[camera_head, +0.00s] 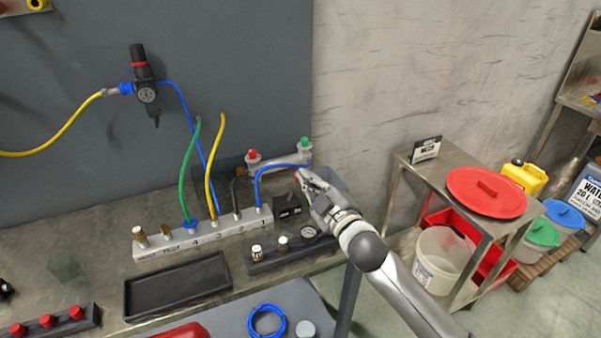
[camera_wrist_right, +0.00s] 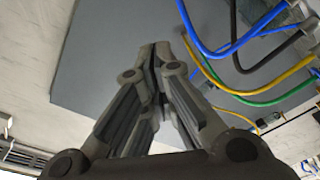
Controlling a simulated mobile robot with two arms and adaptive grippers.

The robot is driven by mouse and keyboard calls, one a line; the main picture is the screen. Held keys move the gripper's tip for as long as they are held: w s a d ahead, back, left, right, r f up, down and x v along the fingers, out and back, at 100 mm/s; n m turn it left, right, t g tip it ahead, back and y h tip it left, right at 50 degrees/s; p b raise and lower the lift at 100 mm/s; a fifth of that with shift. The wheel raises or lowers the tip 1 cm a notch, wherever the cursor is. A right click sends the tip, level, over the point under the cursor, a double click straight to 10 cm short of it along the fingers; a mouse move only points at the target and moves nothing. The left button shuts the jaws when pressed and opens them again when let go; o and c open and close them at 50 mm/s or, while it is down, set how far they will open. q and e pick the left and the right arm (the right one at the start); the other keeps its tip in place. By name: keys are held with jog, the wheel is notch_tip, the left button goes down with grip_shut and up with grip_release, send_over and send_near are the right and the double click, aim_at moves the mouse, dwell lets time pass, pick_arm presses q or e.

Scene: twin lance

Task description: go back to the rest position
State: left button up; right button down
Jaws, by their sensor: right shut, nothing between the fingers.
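My right gripper (camera_head: 303,177) reaches in from the lower right of the head view. It is shut and empty, at the right end of the bench, close to a blue hose (camera_head: 274,168) and a black block (camera_head: 287,208). I cannot tell whether it touches them. In the right wrist view its fingers (camera_wrist_right: 154,50) meet in front of the grey panel (camera_wrist_right: 105,50), and the hoses are to the right. My left gripper is not in view.
A numbered manifold (camera_head: 207,234) with coloured hoses stands on the bench. A black tray (camera_head: 178,291) lies in front of it. A regulator with a gauge (camera_head: 146,92) hangs on the panel. A steel cart (camera_head: 473,163) with a red lid (camera_head: 487,193) stands at right.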

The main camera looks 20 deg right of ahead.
jog(key=s+f+m+g+h, duration=0.3)
jog(key=s+f+m+g, duration=0.35)
jog(key=s+f, duration=0.9)
jog(key=s+a+f+m+g+y, duration=0.1)
jog(key=s+a+f+g, duration=0.2)
jog(key=s, duration=0.7)
jog(key=s+a+f+m+g, duration=0.2)
jog(key=s+f+g, duration=0.3)
jog(key=s, duration=0.5)
notch_tip(320, 180, down, 24)
jog(key=g, duration=0.2)
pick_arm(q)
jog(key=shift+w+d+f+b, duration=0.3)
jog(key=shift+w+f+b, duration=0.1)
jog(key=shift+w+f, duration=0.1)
pick_arm(e)
jog(key=s+d+f+g, duration=0.1)
jog(key=s+d+f, duration=0.2)
jog(key=s+f, duration=1.4)
jog(key=shift+s+d+f+n, duration=0.15)
jog(key=shift+s+n, duration=0.3)
jog(key=shift+s, duration=0.05)
